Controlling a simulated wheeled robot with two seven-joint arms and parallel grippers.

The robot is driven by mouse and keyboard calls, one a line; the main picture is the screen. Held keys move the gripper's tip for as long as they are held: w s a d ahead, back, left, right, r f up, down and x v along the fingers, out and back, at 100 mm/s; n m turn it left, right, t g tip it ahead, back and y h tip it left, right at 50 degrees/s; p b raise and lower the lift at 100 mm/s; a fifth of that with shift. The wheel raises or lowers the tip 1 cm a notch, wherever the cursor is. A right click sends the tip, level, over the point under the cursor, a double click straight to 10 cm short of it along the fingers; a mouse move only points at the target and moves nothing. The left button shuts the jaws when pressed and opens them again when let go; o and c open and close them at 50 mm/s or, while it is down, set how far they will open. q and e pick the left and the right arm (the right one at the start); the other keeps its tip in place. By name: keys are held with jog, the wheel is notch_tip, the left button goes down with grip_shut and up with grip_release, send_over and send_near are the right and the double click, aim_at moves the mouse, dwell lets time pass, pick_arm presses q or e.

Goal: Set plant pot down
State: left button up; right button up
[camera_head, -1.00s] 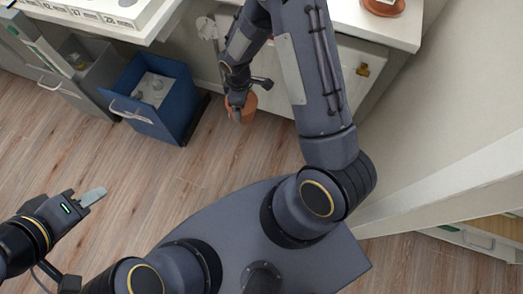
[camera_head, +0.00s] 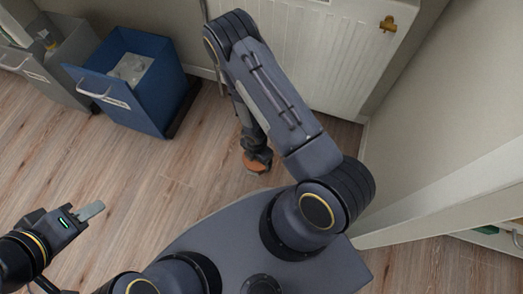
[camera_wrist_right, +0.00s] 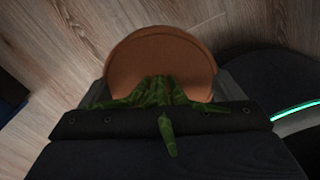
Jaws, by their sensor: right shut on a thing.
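The plant pot (camera_head: 257,165) is terracotta and hangs at the end of my right arm, low over the wooden floor. My right gripper (camera_head: 257,155) is shut on it. In the right wrist view the round terracotta pot (camera_wrist_right: 160,55) sits between the fingers, with green plant leaves (camera_wrist_right: 150,92) in front of the gripper body. I cannot tell whether the pot touches the floor. My left gripper (camera_head: 92,211) is at the lower left, away from the pot, seen edge-on so its opening is unclear.
A blue bin (camera_head: 150,110) with white contents stands at the upper left, with a grey bin (camera_head: 55,70) beside it. A white radiator (camera_head: 315,50) with a brass valve (camera_head: 388,24) is at the back wall. Wooden floor (camera_head: 150,190) is clear between bins and my base.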

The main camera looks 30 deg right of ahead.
jog(key=w+d+f+b, duration=0.2)
jog(key=w+f, duration=0.1)
jog(key=f, duration=0.1)
jog(key=w+d+f+b, duration=0.3)
jog(key=w+f, duration=0.1)
jog(key=w+d+f+b, duration=0.3)
jog(key=w+f, duration=0.1)
jog(key=f, duration=0.1)
jog(key=shift+d, duration=0.1)
jog(key=shift+w, duration=0.1)
jog(key=o, duration=1.8)
jog(key=shift+f, duration=0.1)
jog(key=shift+o, duration=0.2)
